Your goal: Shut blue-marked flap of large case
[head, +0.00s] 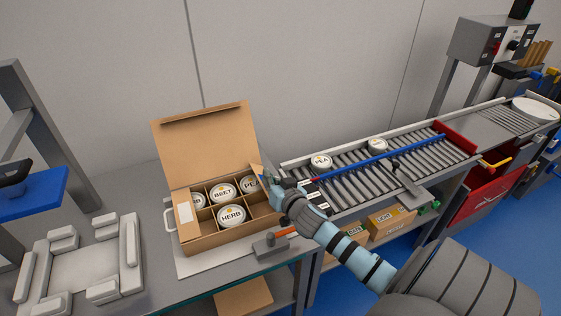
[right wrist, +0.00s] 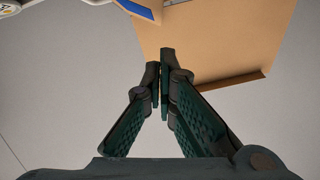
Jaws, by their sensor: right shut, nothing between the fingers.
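The large case (head: 205,240) is an open cardboard carton on the bench in the head view. Its dividers hold several white tubs, with labels such as BEET (head: 223,192) and HERB (head: 231,215). Its wide lid (head: 207,140) stands up at the back. A small flap with a blue mark (head: 256,174) stands at the case's right side; blue also shows at the top of the right wrist view (right wrist: 138,10). My right gripper (head: 274,181) is shut and empty beside that flap, partly hiding it. In the right wrist view its fingertips (right wrist: 165,62) overlap a cardboard panel; contact is unclear.
A roller conveyor (head: 370,160) with two white tubs runs to the right of the case. An orange-handled tool (head: 272,243) lies in front of it. A pale fixture (head: 85,262) stands at the left. A grey wall is behind.

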